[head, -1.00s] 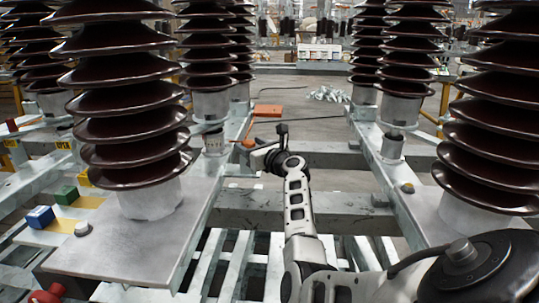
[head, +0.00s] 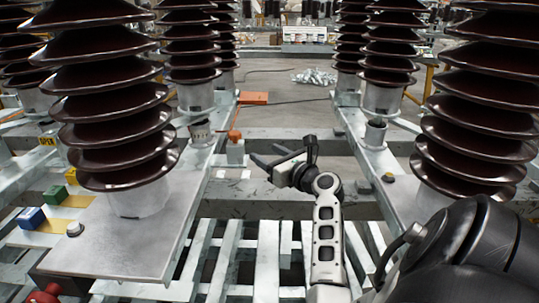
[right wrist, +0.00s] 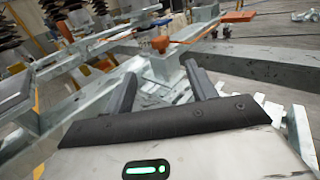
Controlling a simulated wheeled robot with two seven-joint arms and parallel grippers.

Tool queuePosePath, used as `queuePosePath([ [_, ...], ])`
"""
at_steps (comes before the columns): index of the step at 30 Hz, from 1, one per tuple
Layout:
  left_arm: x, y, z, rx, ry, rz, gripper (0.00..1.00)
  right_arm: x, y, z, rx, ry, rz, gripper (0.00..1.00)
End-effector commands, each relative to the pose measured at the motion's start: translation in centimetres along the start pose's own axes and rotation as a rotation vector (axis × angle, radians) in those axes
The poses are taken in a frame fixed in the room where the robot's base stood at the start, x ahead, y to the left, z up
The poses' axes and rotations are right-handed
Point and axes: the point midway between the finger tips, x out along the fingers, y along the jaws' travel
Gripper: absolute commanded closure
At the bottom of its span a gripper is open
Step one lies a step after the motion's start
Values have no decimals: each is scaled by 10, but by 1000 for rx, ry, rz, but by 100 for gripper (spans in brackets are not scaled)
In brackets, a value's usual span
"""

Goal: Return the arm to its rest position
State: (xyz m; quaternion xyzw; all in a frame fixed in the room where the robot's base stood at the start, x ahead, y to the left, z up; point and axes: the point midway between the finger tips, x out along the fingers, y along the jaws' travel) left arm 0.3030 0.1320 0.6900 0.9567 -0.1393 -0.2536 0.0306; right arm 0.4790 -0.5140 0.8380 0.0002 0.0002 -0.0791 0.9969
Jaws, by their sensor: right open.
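My right arm reaches forward between the two frame rails, with its gripper (head: 264,155) pointing left. The two fingers are apart with nothing between them. The right wrist view also shows this open gripper (right wrist: 158,72), with a frame beam beyond the fingers. An orange-red knob (head: 235,135) on a pale block stands just beyond and left of the gripper, apart from it in the head view. It also shows in the right wrist view (right wrist: 160,44). My left gripper is not in view.
Brown ribbed insulators stand close on the left (head: 108,110) and right (head: 480,125). A blue block (head: 31,217), a green block (head: 55,195) and a red thing (head: 45,294) are at left. White slats (head: 268,255) lie below; an orange box (head: 253,98) lies behind.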

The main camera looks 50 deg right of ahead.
Motion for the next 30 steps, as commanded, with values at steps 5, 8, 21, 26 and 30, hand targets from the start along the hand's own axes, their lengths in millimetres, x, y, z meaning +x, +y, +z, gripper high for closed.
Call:
queuePosePath([
  [5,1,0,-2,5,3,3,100,0,0,0,0,0,0,43],
  [8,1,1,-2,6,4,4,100,0,0,0,0,0,0,43],
  [21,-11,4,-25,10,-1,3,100,-11,70,-37,-810,210,159,43],
  [26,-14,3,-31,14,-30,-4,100,-52,151,-78,-1605,227,439,43],
  [30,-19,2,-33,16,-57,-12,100,-110,226,-102,-2209,38,700,43],
])
